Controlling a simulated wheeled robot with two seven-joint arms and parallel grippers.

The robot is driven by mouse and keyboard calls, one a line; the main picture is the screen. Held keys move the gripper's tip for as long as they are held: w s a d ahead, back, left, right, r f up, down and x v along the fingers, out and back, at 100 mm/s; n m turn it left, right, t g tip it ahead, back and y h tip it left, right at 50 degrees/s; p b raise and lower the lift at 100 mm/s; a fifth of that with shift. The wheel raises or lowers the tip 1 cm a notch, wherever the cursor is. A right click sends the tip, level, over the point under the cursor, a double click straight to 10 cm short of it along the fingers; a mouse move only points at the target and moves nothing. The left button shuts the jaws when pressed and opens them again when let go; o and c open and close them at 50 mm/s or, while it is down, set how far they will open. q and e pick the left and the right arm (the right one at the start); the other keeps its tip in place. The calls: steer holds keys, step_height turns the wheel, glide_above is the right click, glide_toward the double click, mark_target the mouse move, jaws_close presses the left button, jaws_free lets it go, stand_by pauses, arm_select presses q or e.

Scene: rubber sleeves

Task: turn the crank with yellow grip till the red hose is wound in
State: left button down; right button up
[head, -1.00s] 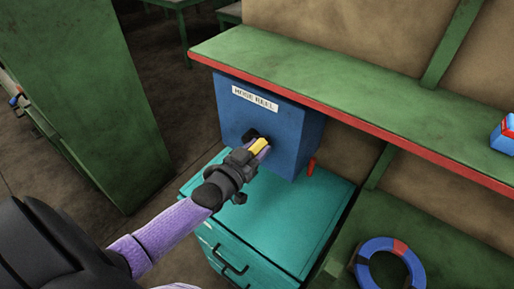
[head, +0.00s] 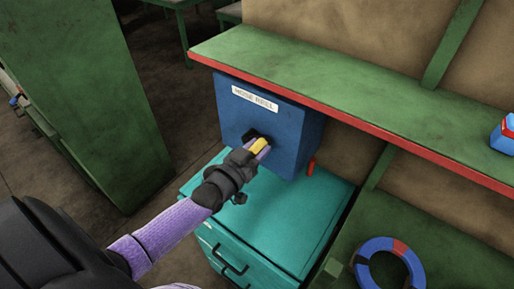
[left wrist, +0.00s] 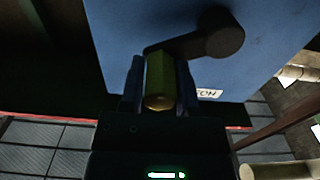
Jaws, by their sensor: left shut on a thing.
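The blue hose reel box (head: 275,118) with a white label is fixed under the green shelf. Its crank has a yellow grip (head: 259,145). In the left wrist view the yellow grip (left wrist: 160,82) stands between my finger pads, and the dark crank arm (left wrist: 200,40) runs from it to a round hub at upper right. My left gripper (head: 257,150) is shut on the yellow grip; it also shows in the left wrist view (left wrist: 158,90). A short red hose end (head: 311,166) sticks out at the box's lower right side. My right gripper is out of view.
A teal drawer cabinet (head: 285,225) stands just below the box. The green shelf (head: 330,85) with a red edge juts out above it. A blue and red ring (head: 366,250) lies on the green bench at right. A tall green panel (head: 85,100) stands at left.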

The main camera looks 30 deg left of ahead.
arm_select(q)
steer(key=shift+f+m, duration=0.1)
steer(key=shift+m, duration=0.2)
steer(key=f+m, duration=0.1)
steer(key=m, duration=0.2)
steer(key=shift+d+f, duration=0.3)
steer(key=shift+f, duration=0.1)
steer(key=shift+a+f+m+b, duration=0.3)
steer(key=shift+f+m+b, duration=0.5)
steer(key=shift+m, duration=1.05)
steer(key=shift+a+f+m+b, duration=0.3)
steer(key=shift+f+m+b, duration=0.5)
steer(key=shift+m, duration=1.1)
steer(key=shift+a+f+m+b, duration=0.3)
steer(key=shift+f+m+b, duration=0.45)
steer(key=shift+m, duration=1.1)
steer(key=shift+f, duration=0.2)
steer(key=shift+c, duration=1.6)
jaws_free()
